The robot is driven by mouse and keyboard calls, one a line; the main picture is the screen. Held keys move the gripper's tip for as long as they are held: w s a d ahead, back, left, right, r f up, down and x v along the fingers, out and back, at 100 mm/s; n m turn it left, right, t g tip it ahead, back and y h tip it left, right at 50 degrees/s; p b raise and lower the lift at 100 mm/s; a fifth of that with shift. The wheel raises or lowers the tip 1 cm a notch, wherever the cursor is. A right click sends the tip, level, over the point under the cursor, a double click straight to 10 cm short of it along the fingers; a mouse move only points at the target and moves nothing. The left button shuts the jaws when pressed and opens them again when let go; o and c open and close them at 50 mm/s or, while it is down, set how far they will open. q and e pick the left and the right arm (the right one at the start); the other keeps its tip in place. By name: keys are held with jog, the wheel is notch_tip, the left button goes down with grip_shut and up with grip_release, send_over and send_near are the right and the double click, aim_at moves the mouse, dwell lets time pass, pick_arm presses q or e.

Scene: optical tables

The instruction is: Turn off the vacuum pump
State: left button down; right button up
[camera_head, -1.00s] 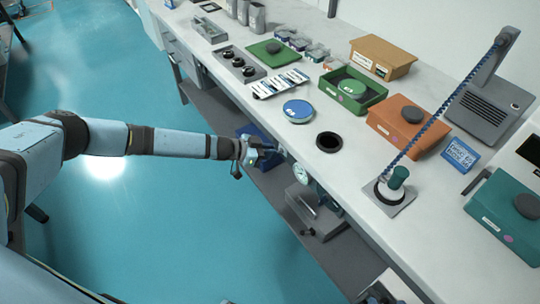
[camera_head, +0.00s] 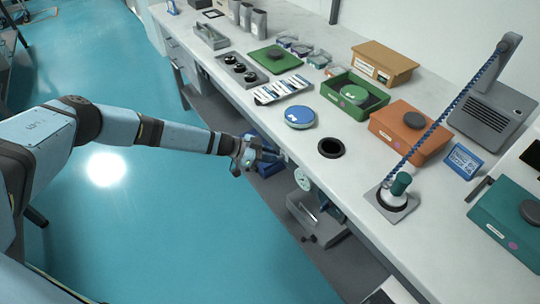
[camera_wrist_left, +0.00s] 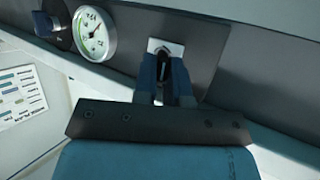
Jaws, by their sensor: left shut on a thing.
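My left gripper (camera_head: 274,156) reaches to the front edge of the bench from the left. In the left wrist view its two blue fingers (camera_wrist_left: 165,72) are shut on a small dark switch (camera_wrist_left: 162,52) on a white plate, set in a dark panel. A round white dial gauge (camera_wrist_left: 95,33) is left of the switch; the gauge also shows in the head view (camera_head: 302,179). A grey machine, probably the vacuum pump (camera_head: 318,214), stands on the shelf below. The fingers hide most of the switch, so I cannot tell its position. My right gripper is not in view.
The white bench top (camera_head: 270,135) holds a blue round dish (camera_head: 299,117), a dark round opening (camera_head: 331,148), a green tray (camera_head: 355,95) and an orange box (camera_head: 408,132). Blue floor lies clear in front.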

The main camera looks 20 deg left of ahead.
pick_arm(q)
jog(key=c, duration=1.2)
grip_release()
jog(key=shift+w, duration=0.1)
jog(key=p+v, duration=0.1)
jog(key=v, duration=1.2)
jog(key=shift+a+r, duration=0.25)
jog(key=shift+r, duration=0.05)
